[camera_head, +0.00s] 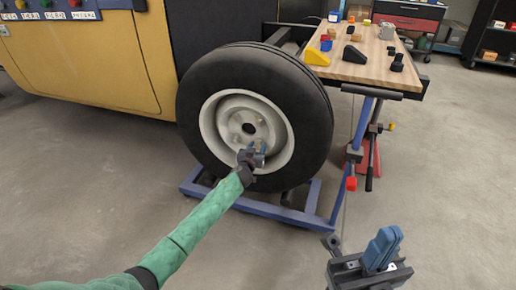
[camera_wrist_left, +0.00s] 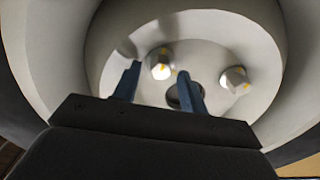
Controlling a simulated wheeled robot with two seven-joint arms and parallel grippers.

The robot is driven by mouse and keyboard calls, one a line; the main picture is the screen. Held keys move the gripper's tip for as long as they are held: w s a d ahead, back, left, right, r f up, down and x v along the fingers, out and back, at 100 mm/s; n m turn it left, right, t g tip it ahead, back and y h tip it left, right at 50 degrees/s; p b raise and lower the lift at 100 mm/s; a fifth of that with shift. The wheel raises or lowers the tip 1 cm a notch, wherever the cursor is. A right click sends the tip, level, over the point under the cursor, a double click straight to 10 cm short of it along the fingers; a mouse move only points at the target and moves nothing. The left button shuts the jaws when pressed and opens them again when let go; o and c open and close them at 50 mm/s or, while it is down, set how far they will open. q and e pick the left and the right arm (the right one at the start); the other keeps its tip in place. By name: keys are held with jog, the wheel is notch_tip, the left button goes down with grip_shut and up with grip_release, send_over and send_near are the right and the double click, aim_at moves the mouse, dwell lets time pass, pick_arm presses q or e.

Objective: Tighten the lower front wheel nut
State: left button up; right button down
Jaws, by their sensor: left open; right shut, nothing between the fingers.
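The wheel (camera_head: 310,110) has a black tyre and a pale rim, and stands upright on a blue frame. My left gripper (camera_head: 258,150) is in front of the lower part of the rim and hides part of it. In the left wrist view, its two blue fingers (camera_wrist_left: 158,75) are open with nothing held. A wheel nut (camera_wrist_left: 160,65) with yellow marks shows between and beyond the fingertips; I cannot tell the remaining gap. A second wheel nut (camera_wrist_left: 235,79) is to the right, clear of the fingers. My right gripper (camera_head: 382,248) is shut and empty at lower right, away from the wheel.
A wooden workbench (camera_head: 350,70) with yellow, black and blue items stands behind and right of the wheel. A stand with clamps and a red part (camera_head: 351,183) is below its front edge. A yellow vehicle body (camera_head: 90,62) is at left. The floor in front is clear.

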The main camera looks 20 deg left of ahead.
pick_arm(q)
jog(key=shift+w, duration=0.65)
grip_shut()
